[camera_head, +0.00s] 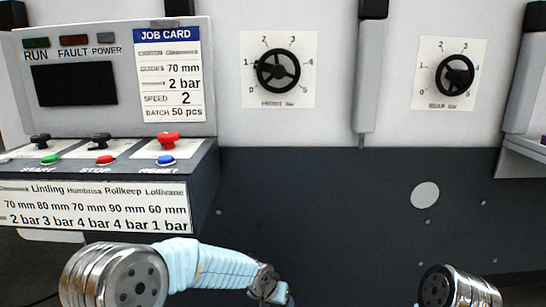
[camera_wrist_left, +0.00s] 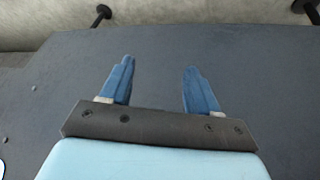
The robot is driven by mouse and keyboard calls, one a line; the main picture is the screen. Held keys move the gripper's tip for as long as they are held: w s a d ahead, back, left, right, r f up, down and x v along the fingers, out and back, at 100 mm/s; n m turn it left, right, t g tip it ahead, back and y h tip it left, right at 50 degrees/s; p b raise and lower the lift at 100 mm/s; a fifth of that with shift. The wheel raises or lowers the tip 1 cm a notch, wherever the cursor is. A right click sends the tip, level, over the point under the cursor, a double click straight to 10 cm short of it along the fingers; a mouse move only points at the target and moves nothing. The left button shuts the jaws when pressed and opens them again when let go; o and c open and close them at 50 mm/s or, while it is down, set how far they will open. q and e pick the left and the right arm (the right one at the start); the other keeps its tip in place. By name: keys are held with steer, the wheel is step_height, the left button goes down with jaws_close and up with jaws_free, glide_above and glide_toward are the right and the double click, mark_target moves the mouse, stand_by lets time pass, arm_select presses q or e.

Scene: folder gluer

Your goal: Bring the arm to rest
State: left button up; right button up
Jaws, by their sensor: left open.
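My left arm (camera_head: 205,265) comes in at the bottom left of the head view, in a light-blue sleeve, and runs to the right below the control box. Its gripper is largely cut off at the bottom edge there. In the left wrist view my left gripper (camera_wrist_left: 160,82) has its two blue fingers spread wide apart. Nothing is between them, and a dark flat surface lies beyond. Of my right arm only a metal joint (camera_head: 458,288) shows at the bottom right of the head view. My right gripper is not in view.
A control box (camera_head: 205,150) with a job card (camera_head: 168,75) and several buttons stands at the left. Two dials, one left (camera_head: 277,70) and one right (camera_head: 454,76), sit on the white upper panel. The dark lower panel (camera_head: 320,200) is clear.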

arm_select(q)
steer(key=s+a+f+n+g, duration=0.1)
steer(key=s+a+f, duration=0.3)
steer(key=s+f, duration=0.4)
steer(key=s+a+f+n+g, duration=0.2)
steer(key=s+a+f, duration=0.3)
steer(key=f, duration=0.4)
steer(key=s+a+f+n, duration=0.1)
steer(key=s+f, duration=0.1)
steer(key=s, duration=0.5)
steer(key=s+a+f+n+h, duration=0.1)
steer(key=s+a+f, duration=0.1)
steer(key=s, duration=0.5)
steer(key=shift+s+f+g, duration=0.3)
steer(key=shift+f+g, duration=0.1)
steer(key=shift+f, duration=0.25)
